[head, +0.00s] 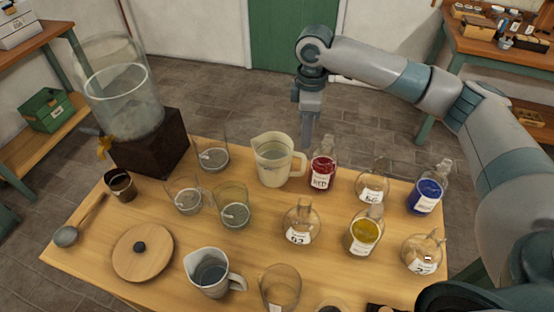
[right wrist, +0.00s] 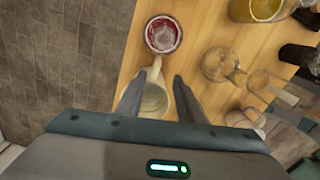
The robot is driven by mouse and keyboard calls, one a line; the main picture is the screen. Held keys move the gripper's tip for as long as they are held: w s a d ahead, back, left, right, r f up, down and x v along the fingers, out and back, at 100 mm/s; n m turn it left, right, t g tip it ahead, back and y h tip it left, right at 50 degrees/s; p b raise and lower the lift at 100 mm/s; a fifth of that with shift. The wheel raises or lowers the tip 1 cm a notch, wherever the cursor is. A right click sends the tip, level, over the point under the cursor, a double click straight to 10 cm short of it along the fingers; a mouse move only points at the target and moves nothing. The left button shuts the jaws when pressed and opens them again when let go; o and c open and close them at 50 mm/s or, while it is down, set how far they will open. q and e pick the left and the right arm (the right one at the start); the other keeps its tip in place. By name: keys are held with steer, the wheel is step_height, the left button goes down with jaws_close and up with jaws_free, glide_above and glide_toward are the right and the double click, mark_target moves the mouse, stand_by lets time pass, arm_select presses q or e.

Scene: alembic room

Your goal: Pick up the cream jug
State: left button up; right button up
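The cream jug (head: 272,166) stands upright near the back edge of the wooden table, its handle to the right. My right gripper (head: 307,142) points down at the table's back edge, just right of and behind the jug in the head view. In the right wrist view the jug (right wrist: 154,98) shows partly between the two spread fingers of my right gripper (right wrist: 158,88), its handle towards the red bottle. I cannot tell whether a finger touches it. My left gripper is not in view.
The red bottle (head: 322,175) stands close to the jug's handle; it also shows in the right wrist view (right wrist: 163,35). Clear beakers (head: 235,212), labelled flasks (head: 301,227) and a pale grey jug (head: 207,274) crowd the table. A large glass vessel (head: 125,105) stands at left.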

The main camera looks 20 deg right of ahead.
steer(key=p, duration=0.4)
glide_above(302, 173)
step_height(302, 173, down, 11)
steer(key=shift+w+f, duration=0.1)
steer(key=shift+w, duration=0.05)
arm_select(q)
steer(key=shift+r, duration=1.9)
arm_select(e)
steer(key=shift+d+f, duration=0.1)
steer(key=shift+f, duration=0.4)
steer(key=shift+f+p, duration=0.4)
step_height(302, 173, down, 4)
steer(key=shift+w+d+r+p, duration=0.1)
steer(key=shift+w+d+p, duration=0.05)
steer(key=shift+p, duration=0.75)
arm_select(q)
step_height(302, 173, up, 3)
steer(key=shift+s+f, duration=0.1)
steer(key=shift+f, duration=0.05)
arm_select(e)
steer(key=shift+f, duration=0.3)
jaws_close()
